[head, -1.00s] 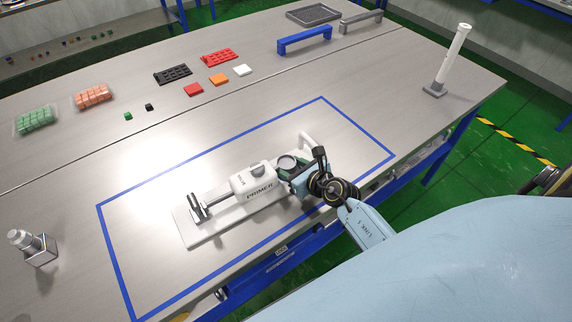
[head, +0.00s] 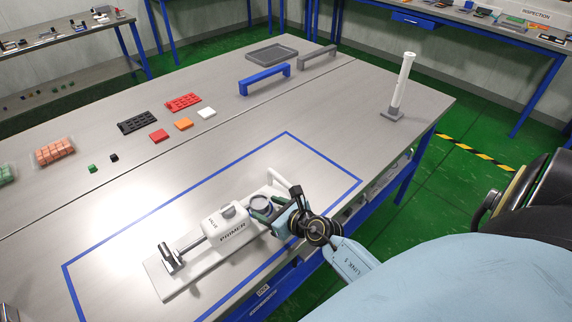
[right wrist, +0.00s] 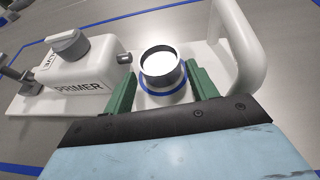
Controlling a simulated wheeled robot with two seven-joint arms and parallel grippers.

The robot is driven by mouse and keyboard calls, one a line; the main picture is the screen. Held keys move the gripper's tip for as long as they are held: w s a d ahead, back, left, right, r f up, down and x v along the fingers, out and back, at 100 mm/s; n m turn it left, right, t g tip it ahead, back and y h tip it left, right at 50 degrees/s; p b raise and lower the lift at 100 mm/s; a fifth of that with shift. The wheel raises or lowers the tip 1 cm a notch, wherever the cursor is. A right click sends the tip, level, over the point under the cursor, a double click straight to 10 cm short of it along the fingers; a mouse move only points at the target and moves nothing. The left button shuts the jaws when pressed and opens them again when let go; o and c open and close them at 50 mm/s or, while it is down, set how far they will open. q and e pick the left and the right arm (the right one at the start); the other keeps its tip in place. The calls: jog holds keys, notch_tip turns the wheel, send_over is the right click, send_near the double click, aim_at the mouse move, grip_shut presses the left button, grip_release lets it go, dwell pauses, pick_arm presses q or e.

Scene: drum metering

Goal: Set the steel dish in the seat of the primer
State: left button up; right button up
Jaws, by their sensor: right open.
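The white primer (head: 228,226), lettered PRIMER, lies on a pale base plate inside the blue-taped area. Its body also shows at left in the right wrist view (right wrist: 82,68). The round steel dish (right wrist: 160,66) stands upright beside the primer's nozzle, over a blue ring (right wrist: 163,94) on the base. It appears to rest there; its underside is hidden. My right gripper (right wrist: 162,88) is open, with a green finger on either side of the dish and apparent gaps between. It also shows at the dish in the head view (head: 268,212). My left gripper is not in view.
A white curved handle (right wrist: 240,45) rises close to the right finger. A white post on a grey foot (head: 401,85) stands at the far right. Blue (head: 265,78) and grey (head: 317,57) handles, a tray (head: 279,51) and coloured blocks lie farther back. The taped area behind the primer is clear.

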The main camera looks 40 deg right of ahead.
jog(key=p+v, duration=0.1)
jog(key=v, duration=0.8)
jog(key=shift+s+d+r, duration=0.1)
jog(key=shift+s, duration=0.25)
